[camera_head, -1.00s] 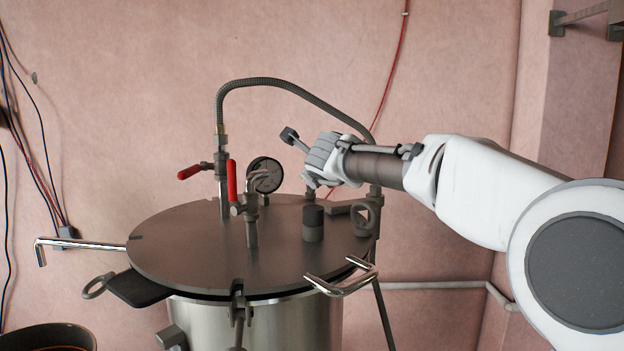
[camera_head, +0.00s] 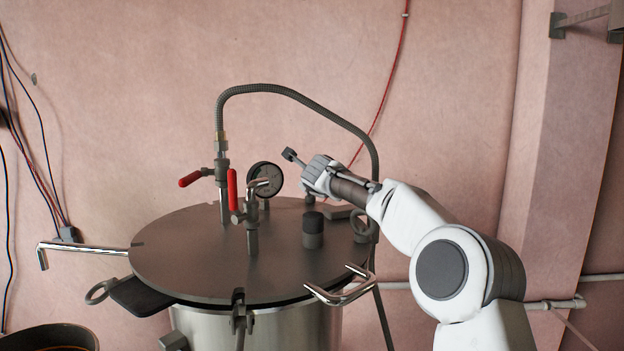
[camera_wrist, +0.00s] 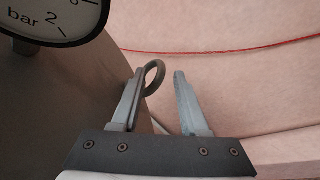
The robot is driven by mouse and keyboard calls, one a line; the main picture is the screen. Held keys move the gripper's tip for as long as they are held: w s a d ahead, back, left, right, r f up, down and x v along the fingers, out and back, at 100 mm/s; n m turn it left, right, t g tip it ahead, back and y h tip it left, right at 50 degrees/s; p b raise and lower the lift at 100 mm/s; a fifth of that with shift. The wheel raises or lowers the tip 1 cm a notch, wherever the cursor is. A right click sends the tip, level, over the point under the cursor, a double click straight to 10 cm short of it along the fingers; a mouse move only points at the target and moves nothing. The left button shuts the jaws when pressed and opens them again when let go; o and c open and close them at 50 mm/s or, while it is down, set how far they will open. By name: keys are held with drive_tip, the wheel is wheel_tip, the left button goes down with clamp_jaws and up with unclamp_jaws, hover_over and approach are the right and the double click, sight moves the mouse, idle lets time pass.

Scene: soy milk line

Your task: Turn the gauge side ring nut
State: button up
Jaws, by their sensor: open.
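A dark ring nut (camera_wrist: 154,76) shows in the wrist view at the lid's edge, beyond the gauge side. It appears between my gripper's fingers (camera_wrist: 160,72), closer to the left one. The fingers are apart with nothing held; I cannot tell how far the ring is from the tips. In the head view my gripper (camera_head: 305,182) hangs above the back right of the lid, right of the pressure gauge (camera_head: 265,179). The gauge face also shows at the wrist view's top left (camera_wrist: 52,14). I cannot make this ring out surely in the head view.
The round lid (camera_head: 190,260) carries red-handled valves (camera_head: 232,190), a black knob (camera_head: 313,230) and a bent chrome handle (camera_head: 340,292). Other rings stand at right (camera_head: 361,226) and front left (camera_head: 100,289). A flexible hose (camera_head: 290,90) arches behind, near my gripper.

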drive_tip(key=shift+w+f, duration=0.1)
drive_tip(key=shift+w, duration=0.2)
clamp_jaws()
